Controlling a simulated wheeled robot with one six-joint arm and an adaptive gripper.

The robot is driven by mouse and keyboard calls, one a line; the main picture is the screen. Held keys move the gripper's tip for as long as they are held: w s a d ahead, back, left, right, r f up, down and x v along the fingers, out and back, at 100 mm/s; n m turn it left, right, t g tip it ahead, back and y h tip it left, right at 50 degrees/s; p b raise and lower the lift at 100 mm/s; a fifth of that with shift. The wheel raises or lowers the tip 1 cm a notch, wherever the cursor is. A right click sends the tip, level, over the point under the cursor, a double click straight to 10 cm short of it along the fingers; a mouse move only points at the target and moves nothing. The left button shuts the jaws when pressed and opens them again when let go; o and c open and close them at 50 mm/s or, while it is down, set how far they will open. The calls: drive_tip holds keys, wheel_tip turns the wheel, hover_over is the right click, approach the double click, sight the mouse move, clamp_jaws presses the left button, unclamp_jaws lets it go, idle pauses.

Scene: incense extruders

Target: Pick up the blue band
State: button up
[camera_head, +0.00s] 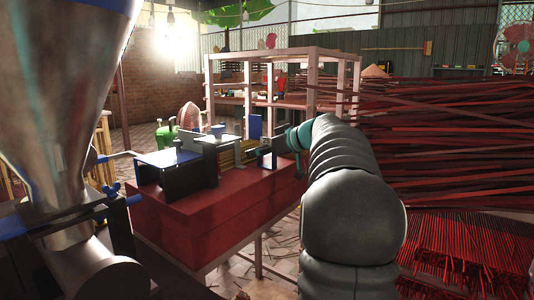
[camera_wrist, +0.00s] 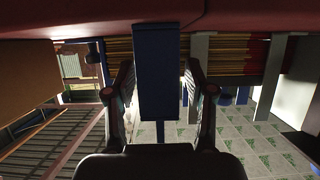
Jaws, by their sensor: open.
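The blue band (camera_wrist: 158,88) shows in the wrist view as a flat, dark blue upright strip. It lies in the middle of the picture, between the two fingers of my gripper (camera_wrist: 160,76). A gap shows on each side of it, so the fingers are open and do not visibly touch it. In the head view a small blue upright piece (camera_head: 255,126), which looks like the same band, stands at the far end of the machine. My gripper (camera_head: 268,152) is close by it there, partly hidden by my arm.
A red table (camera_head: 215,215) bears the dark extruder machine with blue edges (camera_head: 165,170). Yellow sticks (camera_wrist: 150,48) and pale upright plates (camera_wrist: 270,80) lie behind the band. Piles of red incense sticks (camera_head: 450,150) fill the right side. A metal funnel (camera_head: 60,90) stands at left.

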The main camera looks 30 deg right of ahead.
drive_tip(key=c, duration=0.9)
drive_tip(key=shift+o, duration=0.2)
drive_tip(key=shift+r, duration=0.1)
